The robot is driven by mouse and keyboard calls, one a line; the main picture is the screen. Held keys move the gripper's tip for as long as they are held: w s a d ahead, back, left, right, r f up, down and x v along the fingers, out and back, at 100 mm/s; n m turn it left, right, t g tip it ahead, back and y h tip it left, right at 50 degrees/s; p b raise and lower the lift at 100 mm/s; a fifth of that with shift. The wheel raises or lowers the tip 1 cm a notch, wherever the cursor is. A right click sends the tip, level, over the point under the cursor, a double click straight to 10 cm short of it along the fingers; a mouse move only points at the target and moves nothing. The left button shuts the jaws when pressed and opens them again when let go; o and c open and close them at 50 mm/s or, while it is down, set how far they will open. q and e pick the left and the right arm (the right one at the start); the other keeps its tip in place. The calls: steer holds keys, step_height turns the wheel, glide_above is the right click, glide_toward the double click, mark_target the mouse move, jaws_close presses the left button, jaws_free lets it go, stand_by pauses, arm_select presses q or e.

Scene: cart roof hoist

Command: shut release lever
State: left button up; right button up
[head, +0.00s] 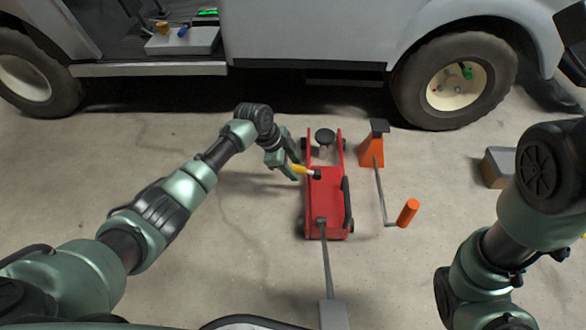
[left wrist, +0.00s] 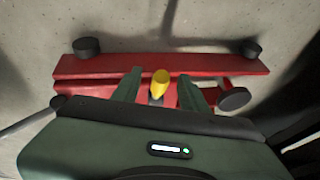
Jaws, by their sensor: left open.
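The release lever (head: 301,170), with a yellow grip and a dark pivot, sticks out to the left from the red floor jack (head: 326,208). My left gripper (head: 292,166) is at the lever's yellow end. In the left wrist view, the lever (left wrist: 161,80) stands between the two open fingers of my left gripper (left wrist: 160,86), with no clear contact on either side. The red jack (left wrist: 100,66) lies beyond the fingers there.
A vehicle with a tyre (head: 412,85) stands at the back. An orange stand (head: 371,152) and a crank with an orange handle (head: 408,213) are right of the jack. The jack's grey handle (head: 327,268) points towards me.

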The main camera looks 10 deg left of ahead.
arm_select(q)
jaws_close()
stand_by(1.4)
